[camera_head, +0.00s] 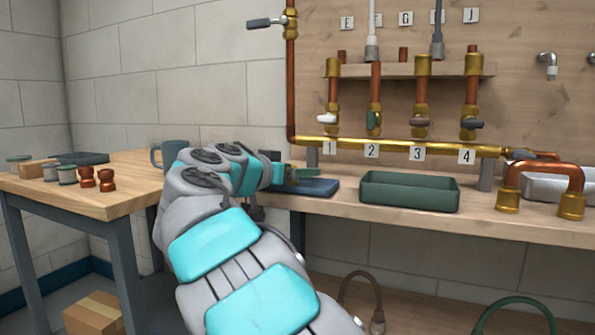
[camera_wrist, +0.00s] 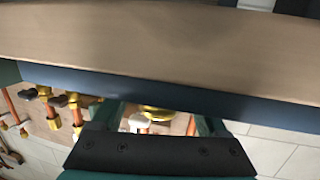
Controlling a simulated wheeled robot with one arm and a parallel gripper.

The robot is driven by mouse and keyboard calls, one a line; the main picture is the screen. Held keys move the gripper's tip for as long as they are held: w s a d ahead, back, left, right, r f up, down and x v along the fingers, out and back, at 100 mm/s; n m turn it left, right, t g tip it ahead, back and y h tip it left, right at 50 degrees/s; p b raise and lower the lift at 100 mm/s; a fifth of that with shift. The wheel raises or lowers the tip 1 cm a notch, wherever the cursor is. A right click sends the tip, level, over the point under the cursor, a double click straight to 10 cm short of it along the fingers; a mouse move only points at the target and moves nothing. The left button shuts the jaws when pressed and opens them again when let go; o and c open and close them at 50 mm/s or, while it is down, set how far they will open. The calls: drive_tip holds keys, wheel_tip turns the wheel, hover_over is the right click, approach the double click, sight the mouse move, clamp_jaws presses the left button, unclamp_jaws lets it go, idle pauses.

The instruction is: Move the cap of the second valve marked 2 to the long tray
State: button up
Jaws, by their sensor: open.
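Valve 2 (camera_head: 374,118) has a dark green handle. Its copper pipe (camera_head: 376,85) shows no brass cap on top, unlike valves 1, 3 and 4. My gripper (camera_head: 286,175) is open, low over the blue tray (camera_head: 318,187) at the bench's left. In the wrist view, which looks upside down, a brass piece (camera_wrist: 160,112) shows between my fingers, beside the blue tray edge (camera_wrist: 230,104). My arm hides part of the blue tray.
A green tray (camera_head: 410,206) stands right of the blue one. A grey tray (camera_head: 541,187) is partly hidden behind a copper pipe bend (camera_head: 545,172). Valve 1's cap (camera_head: 332,67) is in place. A mug (camera_head: 170,152) and the left table (camera_head: 110,199) are near my arm.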

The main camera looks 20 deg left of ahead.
drive_tip(key=shift+r, duration=0.2)
drive_tip(key=shift+s+a, duration=0.1)
drive_tip(key=shift+s, duration=0.25)
drive_tip(key=v, duration=1.1)
drive_tip(key=shift+p, duration=0.35)
